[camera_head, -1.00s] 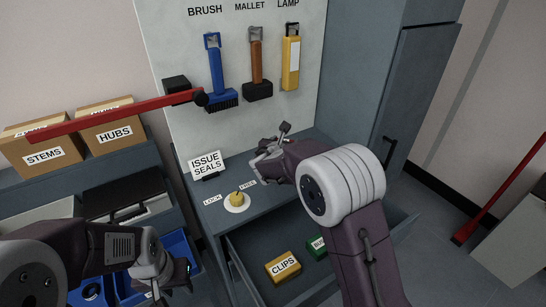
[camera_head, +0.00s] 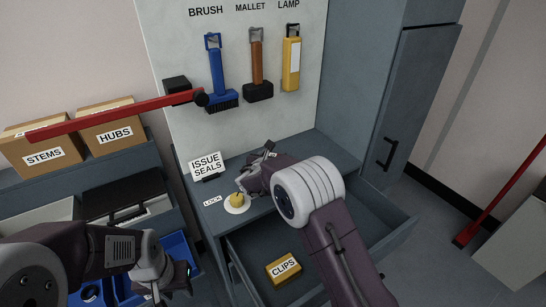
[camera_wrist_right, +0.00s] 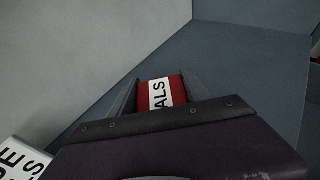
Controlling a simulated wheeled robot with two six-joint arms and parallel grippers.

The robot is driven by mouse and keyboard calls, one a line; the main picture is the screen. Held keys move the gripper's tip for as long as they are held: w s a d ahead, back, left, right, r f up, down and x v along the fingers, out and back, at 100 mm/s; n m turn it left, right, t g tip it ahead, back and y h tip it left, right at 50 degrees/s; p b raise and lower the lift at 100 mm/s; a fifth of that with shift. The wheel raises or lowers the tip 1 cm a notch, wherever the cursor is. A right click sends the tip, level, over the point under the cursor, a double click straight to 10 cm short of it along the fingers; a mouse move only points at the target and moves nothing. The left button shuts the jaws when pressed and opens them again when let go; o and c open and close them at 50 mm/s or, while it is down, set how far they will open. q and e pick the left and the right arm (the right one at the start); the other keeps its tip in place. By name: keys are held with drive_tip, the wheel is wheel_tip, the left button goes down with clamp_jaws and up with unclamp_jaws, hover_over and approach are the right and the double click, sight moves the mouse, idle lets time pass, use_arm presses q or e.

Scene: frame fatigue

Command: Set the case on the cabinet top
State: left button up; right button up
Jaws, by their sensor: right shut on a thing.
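My right gripper (camera_head: 257,166) is over the cabinet top (camera_head: 325,148), near the back board. In the right wrist view it is shut on a red case (camera_wrist_right: 158,92) with a white label reading "ALS", partly covered by the gripper. The case is hidden in the head view. I cannot tell whether it touches the cabinet top. The "ISSUE SEALS" sign (camera_head: 206,163) stands to the left of the gripper. My left gripper (camera_head: 172,284) is low at the left by a blue bin (camera_head: 178,247); its jaw opening is unclear.
A yellow knob (camera_head: 237,200) on a white disc sits at the cabinet's front left. The drawer (camera_head: 240,270) below is open, with a yellow CLIPS box (camera_head: 283,268). A red bar (camera_head: 120,115) juts out at the left. A brush, mallet and lamp hang behind.

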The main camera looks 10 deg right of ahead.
drive_tip(key=o, duration=1.5)
drive_tip(key=shift+f, duration=0.1)
drive_tip(key=shift+r+p, duration=0.35)
drive_tip(key=shift+p, duration=0.05)
drive_tip(key=v, duration=1.2)
drive_tip(key=shift+d, duration=0.15)
